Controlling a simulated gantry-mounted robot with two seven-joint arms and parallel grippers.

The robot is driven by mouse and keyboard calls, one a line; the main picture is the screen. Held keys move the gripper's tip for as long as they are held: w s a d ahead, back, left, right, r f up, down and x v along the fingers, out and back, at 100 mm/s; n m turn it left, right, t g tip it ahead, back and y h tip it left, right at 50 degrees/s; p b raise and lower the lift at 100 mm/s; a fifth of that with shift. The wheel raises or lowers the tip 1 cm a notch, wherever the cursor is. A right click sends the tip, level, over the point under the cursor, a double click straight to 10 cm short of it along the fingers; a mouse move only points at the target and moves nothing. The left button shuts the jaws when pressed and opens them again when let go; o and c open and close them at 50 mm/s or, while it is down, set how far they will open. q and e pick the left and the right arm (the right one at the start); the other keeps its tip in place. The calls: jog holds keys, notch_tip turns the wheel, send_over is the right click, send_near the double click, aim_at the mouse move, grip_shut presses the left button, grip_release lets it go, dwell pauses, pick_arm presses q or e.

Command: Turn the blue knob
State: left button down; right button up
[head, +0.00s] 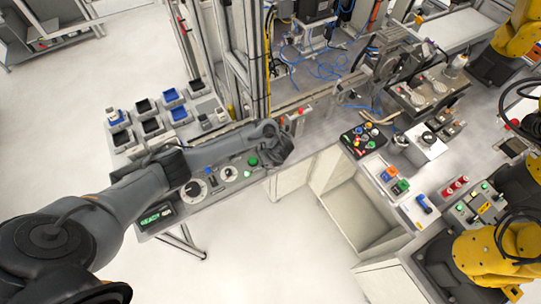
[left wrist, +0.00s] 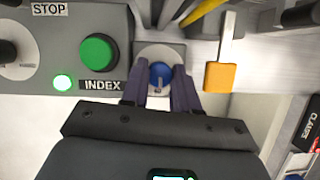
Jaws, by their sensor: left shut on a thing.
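The blue knob (left wrist: 161,74) sits on a pale round plate on a grey control panel (left wrist: 118,28) in the left wrist view. My left gripper (left wrist: 161,88) has one dark finger on each side of the knob and is shut on it. A pale mark shows on the knob's face. In the head view my left gripper (head: 278,150) is at the right end of the panel, and the knob is hidden beneath it. My right gripper is in neither view.
A green INDEX button (left wrist: 98,52) and a lit green lamp (left wrist: 63,82) are just left of the knob. An orange-yellow tag-like part (left wrist: 220,77) is to the right. Several small bins (head: 150,127) stand behind my arm. Yellow robot arms (head: 500,250) stand at the right.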

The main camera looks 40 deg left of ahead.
pick_arm(q)
jog(key=n+p, duration=0.1)
jog(key=n+g+p, duration=0.1)
jog(key=n+p, duration=0.1)
jog(key=shift+d+r, duration=0.15)
jog(key=shift+r, duration=0.1)
jog(key=n+g+p, duration=0.1)
jog(key=n, duration=0.2)
jog(key=shift+w+f, duration=0.15)
jog(key=shift+n+g, duration=0.6)
jog(key=shift+n, duration=0.6)
jog(key=shift+w+f+n+g, duration=0.1)
jog(key=shift+n+g, duration=0.3)
jog(key=shift+n, duration=0.8)
jog(key=c, duration=1.1)
grip_release()
